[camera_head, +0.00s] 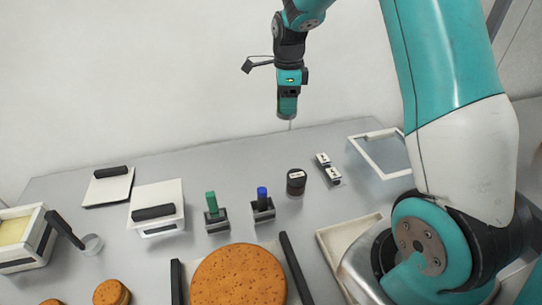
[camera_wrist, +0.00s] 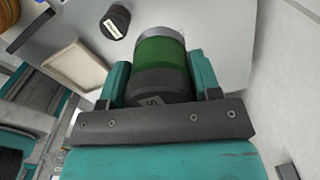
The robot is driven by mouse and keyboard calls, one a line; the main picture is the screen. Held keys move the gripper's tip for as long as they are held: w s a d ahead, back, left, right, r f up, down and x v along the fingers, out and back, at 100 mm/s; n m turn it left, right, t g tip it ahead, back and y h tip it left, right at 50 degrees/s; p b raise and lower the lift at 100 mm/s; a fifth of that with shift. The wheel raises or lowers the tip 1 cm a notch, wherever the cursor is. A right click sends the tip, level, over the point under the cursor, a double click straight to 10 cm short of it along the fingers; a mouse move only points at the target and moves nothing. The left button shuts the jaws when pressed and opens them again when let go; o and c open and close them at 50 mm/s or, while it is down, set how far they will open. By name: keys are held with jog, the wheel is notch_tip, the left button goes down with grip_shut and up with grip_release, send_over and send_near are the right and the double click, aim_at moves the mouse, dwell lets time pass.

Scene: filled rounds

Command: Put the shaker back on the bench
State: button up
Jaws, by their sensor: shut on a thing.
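The shaker (camera_wrist: 160,55) is a green cylinder with a pale metal end and a dark, lettered end towards my palm. My gripper (camera_wrist: 158,78) is shut on it, one teal finger on each side, in the wrist view. In the head view my gripper (camera_head: 288,104) hangs pointing down above the back of the bench, and the shaker is hard to tell apart from the fingers. The grey bench (camera_head: 110,225) lies below, with clear air between it and the gripper.
A dark labelled jar (camera_head: 296,182) stands on the bench, near small black-and-white blocks (camera_head: 328,170) and a framed pane (camera_head: 380,155). Green (camera_head: 212,205) and blue (camera_head: 262,198) pieces stand in holders. A large brown round (camera_head: 238,278) lies in front. Bare bench shows behind the holders.

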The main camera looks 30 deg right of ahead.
jog(key=shift+w+f, duration=0.2)
jog(key=shift+w, duration=0.1)
notch_tip(320, 180, down, 19)
jog(key=p, duration=0.5)
jog(key=shift+p, duration=0.35)
jog(key=shift+f, duration=0.25)
jog(key=shift+f, duration=0.25)
jog(key=o, duration=1)
jog(key=shift+r, duration=0.1)
